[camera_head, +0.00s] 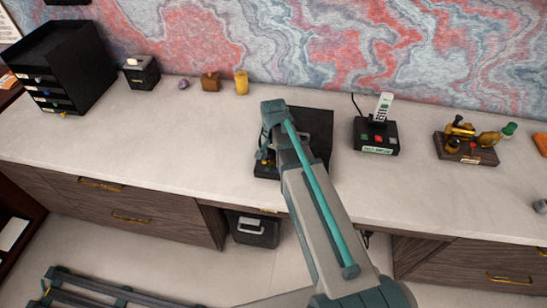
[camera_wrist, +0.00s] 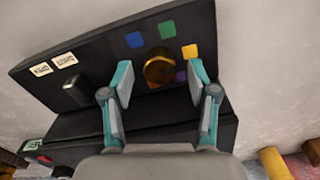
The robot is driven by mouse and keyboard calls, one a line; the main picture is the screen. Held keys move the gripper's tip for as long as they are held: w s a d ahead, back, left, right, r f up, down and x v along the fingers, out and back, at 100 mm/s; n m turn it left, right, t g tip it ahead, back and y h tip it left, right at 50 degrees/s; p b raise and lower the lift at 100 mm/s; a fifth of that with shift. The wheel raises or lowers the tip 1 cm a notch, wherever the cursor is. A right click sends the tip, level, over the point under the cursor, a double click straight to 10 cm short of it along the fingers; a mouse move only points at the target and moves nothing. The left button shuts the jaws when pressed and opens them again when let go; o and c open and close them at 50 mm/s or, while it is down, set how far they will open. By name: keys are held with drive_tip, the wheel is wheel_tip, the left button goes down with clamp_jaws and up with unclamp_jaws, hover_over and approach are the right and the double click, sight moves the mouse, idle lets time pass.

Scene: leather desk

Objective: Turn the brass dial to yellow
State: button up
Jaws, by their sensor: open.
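The brass dial (camera_wrist: 159,68) is on the face of a black control box (camera_wrist: 90,72). In the wrist view, coloured squares surround it: blue (camera_wrist: 135,40), green (camera_wrist: 167,29), yellow (camera_wrist: 190,51) and a partly hidden purple one (camera_wrist: 181,76). I cannot tell which colour the dial points to. My gripper (camera_wrist: 160,76) is open, with one finger on each side of the dial in the picture; contact cannot be made out. In the head view, my arm hides much of the black box (camera_head: 318,124), and the dial is hidden.
Bare desk (camera_head: 170,125) lies further left.

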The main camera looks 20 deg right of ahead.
sight(273, 159)
wheel_tip(273, 159, up, 12)
drive_tip(key=shift+f, duration=0.15)
idle(0.4)
idle(0.3)
